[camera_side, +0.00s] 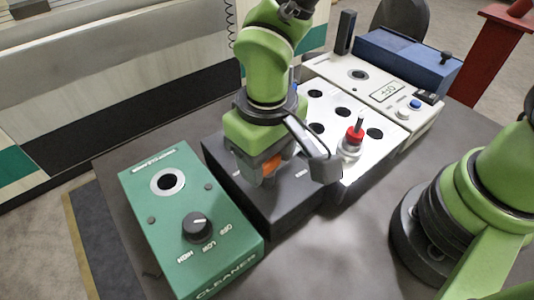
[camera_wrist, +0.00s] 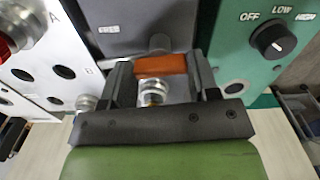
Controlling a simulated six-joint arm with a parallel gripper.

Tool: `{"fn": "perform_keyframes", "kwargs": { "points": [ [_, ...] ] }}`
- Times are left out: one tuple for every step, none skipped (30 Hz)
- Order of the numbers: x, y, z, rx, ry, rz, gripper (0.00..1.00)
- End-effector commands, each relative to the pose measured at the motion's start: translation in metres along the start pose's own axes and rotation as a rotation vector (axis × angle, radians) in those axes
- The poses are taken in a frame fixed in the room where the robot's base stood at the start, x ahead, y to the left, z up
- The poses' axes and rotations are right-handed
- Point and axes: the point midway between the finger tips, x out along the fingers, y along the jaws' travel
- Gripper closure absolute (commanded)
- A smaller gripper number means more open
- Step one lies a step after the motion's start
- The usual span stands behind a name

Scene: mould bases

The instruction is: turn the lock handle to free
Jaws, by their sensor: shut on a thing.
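The orange lock handle (camera_wrist: 160,66) lies between the fingers of my gripper (camera_wrist: 162,82) in the wrist view, with a silvery round part just beside it. In the side view only a bit of the handle's orange (camera_side: 299,165) shows beside my gripper (camera_side: 264,176), which is shut on it. The handle sits over the dark grey box (camera_side: 287,202), which bears small white labels that I cannot read. My gripper and wrist hide most of the handle and its pivot in the side view.
A green cleaner box (camera_side: 160,215) with a black knob (camera_side: 197,226) stands at left. A white panel with holes (camera_side: 330,98) stands behind right, bearing a red-collared piece (camera_side: 354,135). A cream unit (camera_side: 375,88) and a blue box (camera_side: 410,62) stand farther back. Table is clear at front.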

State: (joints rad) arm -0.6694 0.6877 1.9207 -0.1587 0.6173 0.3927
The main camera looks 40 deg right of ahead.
Motion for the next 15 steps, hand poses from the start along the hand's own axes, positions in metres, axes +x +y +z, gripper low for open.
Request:
{"fn": "perform_keyframes", "kwargs": {
  "points": [
    [-0.0003,0.0005,0.0008,0.026,-0.004,0.002,0.68],
    [-0.0003,0.0005,0.0008,0.040,-0.004,0.002,0.68],
    [-0.0003,0.0005,0.0009,0.058,-0.004,0.002,0.68],
    [-0.0003,0.0005,0.0009,0.069,-0.004,0.002,0.68],
    [-0.0003,0.0005,0.0009,0.080,-0.004,0.002,0.68],
    [-0.0003,0.0005,0.0009,0.093,-0.004,0.002,0.68],
    [-0.0003,0.0005,0.0009,0.101,-0.004,0.002,0.68],
    [-0.0003,0.0005,0.0010,0.108,-0.004,0.002,0.68],
    [-0.0003,0.0005,0.0010,0.116,-0.004,0.002,0.68],
    [-0.0003,0.0005,0.0010,0.122,-0.004,0.002,0.68],
    [-0.0003,0.0005,0.0010,0.126,-0.004,0.002,0.68],
    [-0.0003,0.0005,0.0010,0.130,-0.004,0.002,0.68],
    [-0.0003,0.0004,0.0010,0.133,-0.004,0.002,0.68],
    [-0.0003,0.0004,0.0011,0.135,-0.004,0.002,0.68],
    [-0.0003,0.0004,0.0011,0.137,-0.004,0.002,0.68]
  ]
}}
